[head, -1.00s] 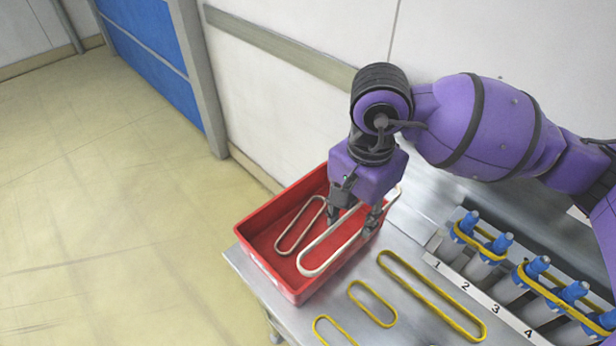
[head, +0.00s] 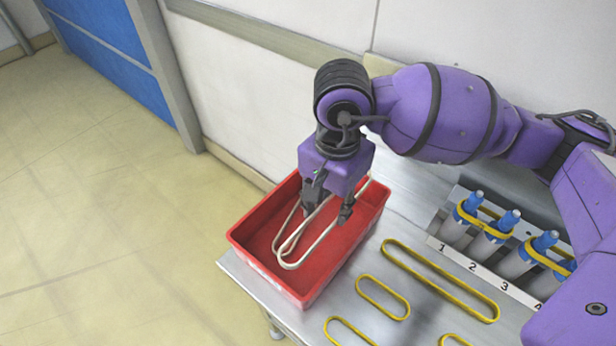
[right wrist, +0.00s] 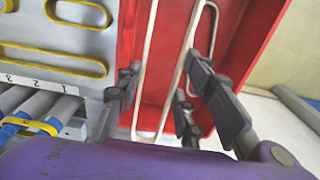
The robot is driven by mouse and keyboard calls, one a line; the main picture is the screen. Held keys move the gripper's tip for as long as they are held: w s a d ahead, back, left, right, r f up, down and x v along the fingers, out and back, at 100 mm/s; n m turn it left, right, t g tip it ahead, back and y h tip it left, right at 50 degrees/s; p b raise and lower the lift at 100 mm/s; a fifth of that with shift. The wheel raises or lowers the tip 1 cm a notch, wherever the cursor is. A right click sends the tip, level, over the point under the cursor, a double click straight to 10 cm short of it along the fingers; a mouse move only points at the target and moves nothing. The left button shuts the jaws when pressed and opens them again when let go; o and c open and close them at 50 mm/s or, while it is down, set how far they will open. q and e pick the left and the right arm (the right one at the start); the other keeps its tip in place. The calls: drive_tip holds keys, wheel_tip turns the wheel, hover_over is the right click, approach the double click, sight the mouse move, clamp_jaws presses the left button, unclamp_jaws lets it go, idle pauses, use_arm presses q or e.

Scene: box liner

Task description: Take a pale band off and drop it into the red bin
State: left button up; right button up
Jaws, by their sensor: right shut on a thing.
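The red bin (head: 333,272) stands at the left end of the metal table. My right gripper (head: 326,216) points down over the bin and is shut on a long pale band (head: 291,266). The held band is tilted, its near end over the bin's interior and its far end partly hidden by the gripper. In the right wrist view the held band (right wrist: 147,50) runs between the finger pads (right wrist: 162,95), over the red floor. A second pale band (head: 277,239) lies inside the bin, partly overlapped by the held one. My left gripper is not in view.
Several yellow bands lie on the table right of the bin, including a long one (head: 440,281) and a shorter one (head: 383,298). Blue-topped pegs (head: 508,221) with yellow bands around them stand behind a numbered strip (head: 484,272). A wall is behind the table.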

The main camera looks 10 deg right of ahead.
drive_tip(key=shift+s+f+b, duration=0.1)
drive_tip(key=shift+f+b, duration=1.3)
drive_tip(key=shift+f, duration=2.65)
drive_tip(key=shift+f+b, duration=0.25)
drive_tip(key=shift+b, duration=0.15)
drive_tip(key=o, duration=1)
drive_tip(key=shift+c, duration=0.2)
drive_tip(key=shift+o, duration=1.2)
